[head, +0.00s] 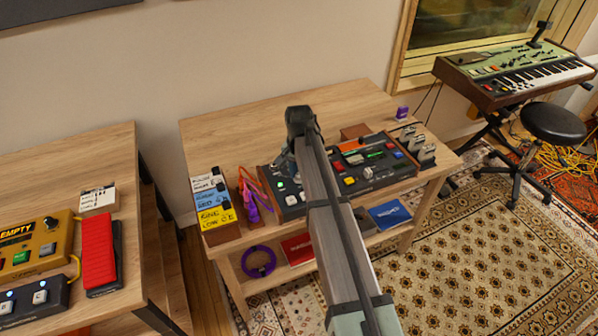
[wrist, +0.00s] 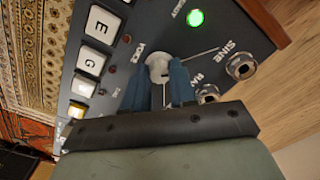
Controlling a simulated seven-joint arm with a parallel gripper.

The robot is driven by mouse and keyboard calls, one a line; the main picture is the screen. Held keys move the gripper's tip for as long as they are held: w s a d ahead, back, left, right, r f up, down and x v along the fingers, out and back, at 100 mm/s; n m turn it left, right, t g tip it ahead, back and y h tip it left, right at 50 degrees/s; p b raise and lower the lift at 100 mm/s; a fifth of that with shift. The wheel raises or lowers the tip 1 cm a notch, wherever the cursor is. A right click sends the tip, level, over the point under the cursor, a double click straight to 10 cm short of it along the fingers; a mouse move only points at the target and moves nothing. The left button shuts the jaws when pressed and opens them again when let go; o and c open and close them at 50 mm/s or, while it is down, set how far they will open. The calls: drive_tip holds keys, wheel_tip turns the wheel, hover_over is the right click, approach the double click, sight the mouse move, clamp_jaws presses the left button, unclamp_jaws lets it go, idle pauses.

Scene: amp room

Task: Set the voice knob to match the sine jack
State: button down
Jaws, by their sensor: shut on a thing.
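In the wrist view, my gripper (wrist: 160,78) has its two blue fingers on either side of the pale voice knob (wrist: 157,64), shut on it. The knob is next to the VOICE lettering on a dark panel. The sine jack (wrist: 241,66), a silver socket by the word SINE, is to the right. A thin white line runs from near the knob toward SINE, and another goes down between the fingers. The knob's pointer cannot be told clearly. In the head view, the dark synth module (head: 291,200) sits on the wooden table, and my arm hides the knob and fingers.
A second jack (wrist: 208,94) is partly hidden by my gripper, beside letters reading RA. White keys (wrist: 102,24) line the left, and a green light (wrist: 195,18) glows above. A labelled box (head: 213,203) and purple cables (head: 250,205) stand left of the module.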

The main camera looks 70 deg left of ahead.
idle(0.3)
drive_tip(key=c, duration=0.9)
unclamp_jaws()
drive_tip(key=shift+r, duration=0.1)
wheel_tip(320, 180, up, 14)
drive_tip(key=shift+f, duration=0.2)
